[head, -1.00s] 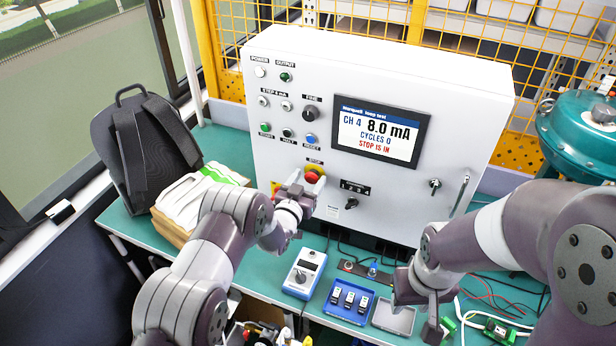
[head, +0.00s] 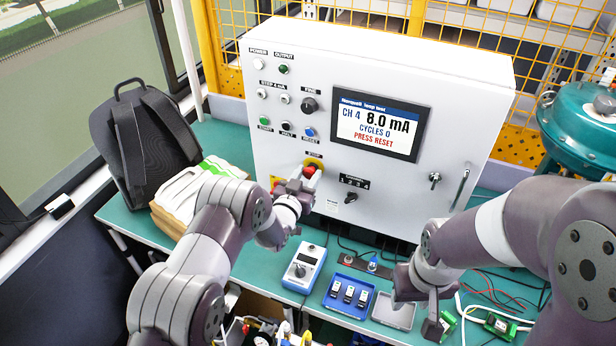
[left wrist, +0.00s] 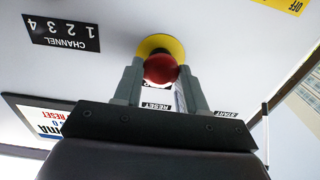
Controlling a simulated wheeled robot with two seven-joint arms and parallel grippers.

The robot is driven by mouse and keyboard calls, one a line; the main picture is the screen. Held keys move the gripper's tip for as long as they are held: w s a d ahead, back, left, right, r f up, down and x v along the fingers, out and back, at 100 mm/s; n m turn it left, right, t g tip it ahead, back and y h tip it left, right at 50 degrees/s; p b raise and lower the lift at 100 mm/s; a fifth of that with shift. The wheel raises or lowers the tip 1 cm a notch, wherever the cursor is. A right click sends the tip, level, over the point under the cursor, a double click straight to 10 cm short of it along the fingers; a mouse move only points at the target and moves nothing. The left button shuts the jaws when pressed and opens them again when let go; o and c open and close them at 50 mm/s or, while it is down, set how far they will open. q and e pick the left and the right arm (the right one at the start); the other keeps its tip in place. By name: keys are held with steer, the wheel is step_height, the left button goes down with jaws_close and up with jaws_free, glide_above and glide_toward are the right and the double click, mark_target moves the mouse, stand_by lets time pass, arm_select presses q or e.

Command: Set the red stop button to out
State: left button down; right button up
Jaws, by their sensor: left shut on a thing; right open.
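The red stop button (head: 309,171) sits on a yellow plate on the front of the white control cabinet (head: 290,110). In the left wrist view the red button (left wrist: 161,69) is between the two fingers of my left gripper (left wrist: 160,82). My left gripper (head: 304,180) is shut on the button in the head view and partly hides it. The cabinet screen (head: 376,124) reads "CH 4 8.0 mA", "CYCLES 0" and "PRESS RESET". My right gripper (head: 436,312) is open and empty over the bench at the right.
The blue reset button (head: 309,132) is above the stop button, and a channel knob (head: 351,198) is to its right. A handheld meter (head: 304,268), a blue tray (head: 349,284) and a grey tray (head: 394,312) lie on the bench below. A backpack (head: 140,140) stands at the left.

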arm_select(q)
steer(key=c, duration=0.6)
jaws_free()
steer(key=shift+c, duration=0.2)
steer(key=shift+s, duration=0.15)
steer(key=shift+s+a+f, duration=0.1)
steer(key=shift+s+a, duration=0.05)
steer(key=shift+s, duration=0.1)
steer(key=b+v, duration=0.4)
steer(key=v, duration=0.8)
